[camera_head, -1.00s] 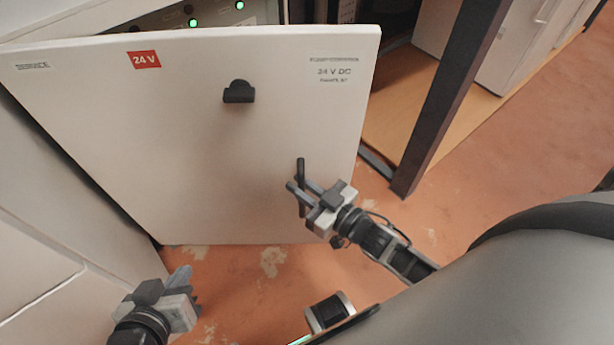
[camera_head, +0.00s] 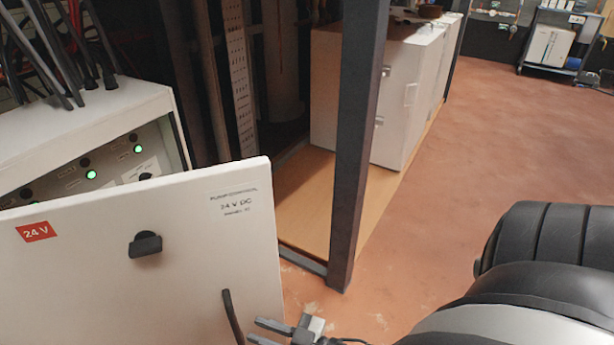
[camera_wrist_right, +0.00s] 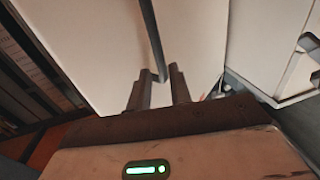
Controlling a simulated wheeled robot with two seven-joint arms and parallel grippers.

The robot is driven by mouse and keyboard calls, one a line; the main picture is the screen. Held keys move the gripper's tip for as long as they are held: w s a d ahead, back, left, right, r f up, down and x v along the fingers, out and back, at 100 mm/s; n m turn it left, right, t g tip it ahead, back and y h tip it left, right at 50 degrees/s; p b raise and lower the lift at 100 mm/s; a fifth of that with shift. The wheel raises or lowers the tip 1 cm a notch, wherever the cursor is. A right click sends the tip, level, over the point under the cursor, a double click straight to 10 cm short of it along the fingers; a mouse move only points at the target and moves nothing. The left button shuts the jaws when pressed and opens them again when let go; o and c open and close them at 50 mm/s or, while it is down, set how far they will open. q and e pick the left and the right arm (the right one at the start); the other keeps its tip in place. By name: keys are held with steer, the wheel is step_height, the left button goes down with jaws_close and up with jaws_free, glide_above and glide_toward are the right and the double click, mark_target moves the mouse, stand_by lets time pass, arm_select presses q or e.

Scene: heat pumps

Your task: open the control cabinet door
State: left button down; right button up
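The white control cabinet door (camera_head: 90,270) stands ajar at the lower left in the head view, with a red 24 V label and a black latch knob (camera_head: 146,244). The cabinet's inside shows behind its top edge. A dark bar handle (camera_head: 232,315) is near the door's right edge. My right gripper (camera_head: 264,331) is just right of the handle, fingers apart and empty. In the right wrist view the handle (camera_wrist_right: 152,40) runs down towards the gap between the open fingers (camera_wrist_right: 158,76), without visible grip. My left gripper is out of view.
The cabinet panel (camera_head: 85,170) has green lamps, and black cables (camera_head: 60,60) rise above it. A dark post (camera_head: 355,150) stands right of the door. White cabinets (camera_head: 385,90) stand on a wooden base behind it. The reddish floor (camera_head: 480,150) is clear to the right.

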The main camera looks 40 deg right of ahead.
steer(key=v, duration=0.9)
steer(key=shift+p, duration=0.35)
